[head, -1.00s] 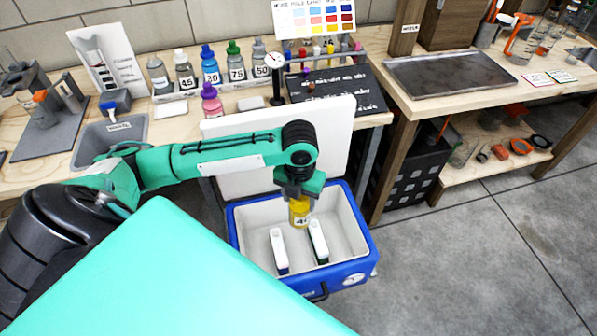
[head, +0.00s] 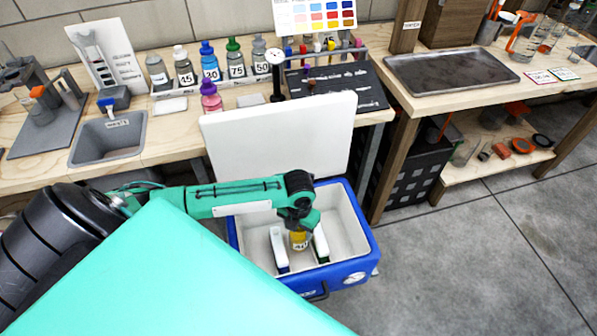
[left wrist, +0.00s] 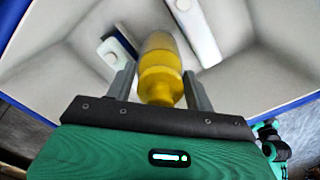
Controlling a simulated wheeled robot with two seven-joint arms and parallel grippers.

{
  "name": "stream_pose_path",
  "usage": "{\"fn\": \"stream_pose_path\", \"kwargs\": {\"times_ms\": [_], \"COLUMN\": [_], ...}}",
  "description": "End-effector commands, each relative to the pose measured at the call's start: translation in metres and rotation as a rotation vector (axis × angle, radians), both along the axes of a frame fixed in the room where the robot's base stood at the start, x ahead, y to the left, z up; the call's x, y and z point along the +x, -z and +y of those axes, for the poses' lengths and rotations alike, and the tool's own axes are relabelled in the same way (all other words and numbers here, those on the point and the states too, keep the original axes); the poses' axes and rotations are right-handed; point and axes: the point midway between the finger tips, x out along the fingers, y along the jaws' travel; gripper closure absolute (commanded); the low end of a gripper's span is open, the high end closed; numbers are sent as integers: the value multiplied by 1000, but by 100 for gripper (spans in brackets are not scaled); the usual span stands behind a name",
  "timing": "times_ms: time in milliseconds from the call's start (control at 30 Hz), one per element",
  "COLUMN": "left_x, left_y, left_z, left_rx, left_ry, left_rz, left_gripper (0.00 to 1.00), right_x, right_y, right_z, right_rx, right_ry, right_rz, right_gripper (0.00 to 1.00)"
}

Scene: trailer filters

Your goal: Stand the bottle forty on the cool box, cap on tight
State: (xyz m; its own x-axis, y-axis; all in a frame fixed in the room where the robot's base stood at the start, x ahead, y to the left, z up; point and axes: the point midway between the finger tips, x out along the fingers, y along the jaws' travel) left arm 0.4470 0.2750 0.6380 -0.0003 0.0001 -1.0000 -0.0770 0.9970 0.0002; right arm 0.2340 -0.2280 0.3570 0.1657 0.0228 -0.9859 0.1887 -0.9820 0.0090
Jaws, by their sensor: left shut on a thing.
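The bottle forty (head: 299,240) is yellow with a "40" label, and my left gripper (head: 300,222) is shut on it. It hangs inside the open blue cool box (head: 347,274), between two white packs. In the left wrist view the yellow bottle (left wrist: 160,75) sits between the two fingers (left wrist: 160,88). I cannot tell whether its base touches the cool box floor. Its top is hidden by the gripper in the head view. The cool box lid (head: 278,135) stands raised at the back. My right gripper is not in view.
One white pack (head: 278,247) stands left of the bottle and another (head: 320,243) right of it. The floor at right is clear.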

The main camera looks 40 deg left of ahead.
Motion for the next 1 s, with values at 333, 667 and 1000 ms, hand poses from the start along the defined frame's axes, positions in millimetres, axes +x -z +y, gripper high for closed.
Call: {"fn": "stream_pose_path", "kwargs": {"times_ms": [333,667,1000], "left_x": [0,0,0], "left_y": [41,44,46], "left_z": [-1,0,0], "left_rx": [-1,0,0], "left_ry": [-1,0,0], "left_rz": [0,-1,0], "left_gripper": [100,100,25], "right_x": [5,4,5], "right_y": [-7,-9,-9], "right_z": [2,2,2], "right_rx": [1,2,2], "right_ry": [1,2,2], "right_rz": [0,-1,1], "right_gripper": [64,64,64]}}
